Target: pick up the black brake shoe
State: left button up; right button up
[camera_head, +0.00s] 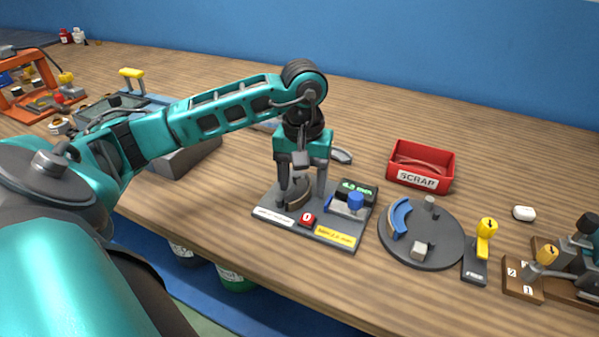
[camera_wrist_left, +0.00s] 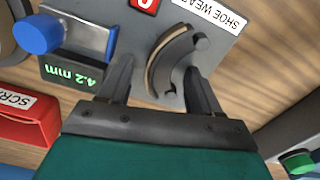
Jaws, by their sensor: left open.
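The black brake shoe (camera_head: 297,191) is a dark curved piece with a tan lining along one curved face. It rests on the grey gauge plate (camera_head: 272,212), near the "SHOE WEAR" label, and also shows in the left wrist view (camera_wrist_left: 168,60). My left gripper (camera_head: 302,198) points down over the plate with its fingers apart. In the left wrist view the left gripper (camera_wrist_left: 158,70) has one finger on each side of the shoe. I cannot tell whether either finger touches it. My right gripper is not in view.
The plate carries a green "4.2 mm" display (camera_head: 357,189), a blue knob (camera_head: 356,202) and a red button (camera_head: 307,219). A red scrap bin (camera_head: 420,164) stands behind right. A round grey turntable (camera_head: 440,240) with a blue shoe (camera_head: 399,217) is to the right.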

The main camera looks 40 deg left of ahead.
pick_arm(q)
jog(key=shift+c, duration=0.2)
grip_shut()
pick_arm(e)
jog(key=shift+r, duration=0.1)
pick_arm(q)
jog(key=shift+r, duration=0.1)
notch_tip(320, 180, up, 13)
jog(key=p, duration=0.3)
notch_tip(320, 180, up, 7)
jog(key=p, duration=0.3)
send_over(303, 185)
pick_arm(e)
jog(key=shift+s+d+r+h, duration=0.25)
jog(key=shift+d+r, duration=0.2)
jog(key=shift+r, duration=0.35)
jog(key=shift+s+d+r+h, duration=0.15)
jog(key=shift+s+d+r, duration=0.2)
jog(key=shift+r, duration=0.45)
